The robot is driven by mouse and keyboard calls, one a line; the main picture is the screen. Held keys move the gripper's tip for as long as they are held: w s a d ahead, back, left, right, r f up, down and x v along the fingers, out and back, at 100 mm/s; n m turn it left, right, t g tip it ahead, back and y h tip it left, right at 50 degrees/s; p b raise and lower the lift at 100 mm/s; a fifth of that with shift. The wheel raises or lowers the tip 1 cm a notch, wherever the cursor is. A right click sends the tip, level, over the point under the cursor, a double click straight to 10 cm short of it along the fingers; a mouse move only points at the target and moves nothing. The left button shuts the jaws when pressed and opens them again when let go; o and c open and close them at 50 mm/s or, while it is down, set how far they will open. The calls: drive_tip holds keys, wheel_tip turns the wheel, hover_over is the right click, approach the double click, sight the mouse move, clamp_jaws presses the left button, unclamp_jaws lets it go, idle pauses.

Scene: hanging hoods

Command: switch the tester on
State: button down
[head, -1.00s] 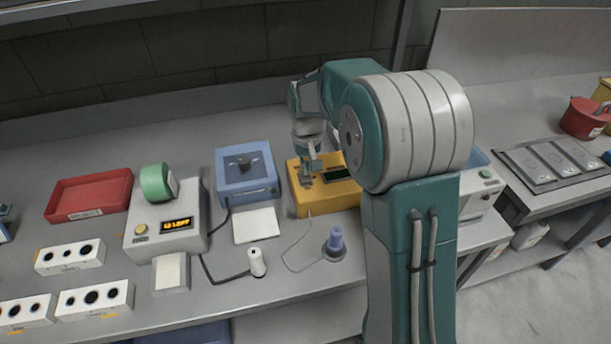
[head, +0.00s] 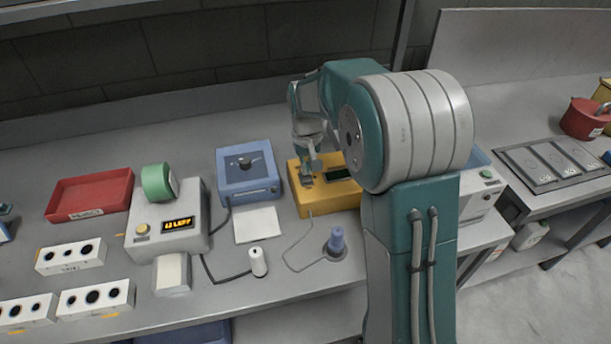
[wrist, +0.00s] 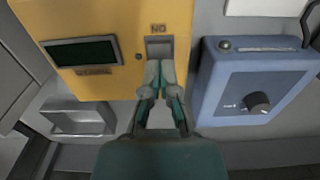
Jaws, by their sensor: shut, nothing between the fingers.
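The tester appears to be the yellow box (head: 322,204) on the bench. It also fills the upper left of the wrist view (wrist: 115,20). Its screen (wrist: 82,52) is dark and blank, with small lettering below it that I cannot read. Beside the screen is a grey rectangular switch (wrist: 160,47), with lettering above it that reads "NO" in this view. My gripper (wrist: 160,68) is shut and empty, its fingertips at the switch's near edge. I cannot tell whether they touch it. In the head view my gripper (head: 308,180) is over the box's left part.
A blue box with a dark knob (head: 246,165) stands left of the yellow box. A grey unit with a lit orange display (head: 170,225) is further left.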

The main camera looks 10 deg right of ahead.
sight(307, 179)
drive_tip(key=shift+f, duration=1.35)
idle(0.8)
drive_tip(key=shift+r, duration=3.55)
drive_tip(key=shift+s+r, duration=0.1)
drive_tip(key=s+r+t, duration=0.2)
drive_tip(key=s+r, duration=0.2)
drive_tip(key=s, duration=0.9)
drive_tip(key=s+r+t, duration=0.3)
drive_tip(key=s+r, duration=0.1)
drive_tip(key=s, duration=1)
drive_tip(key=shift+s+r+t, duration=0.2)
drive_tip(key=shift+s+t, duration=0.05)
drive_tip(key=shift+t, duration=0.05)
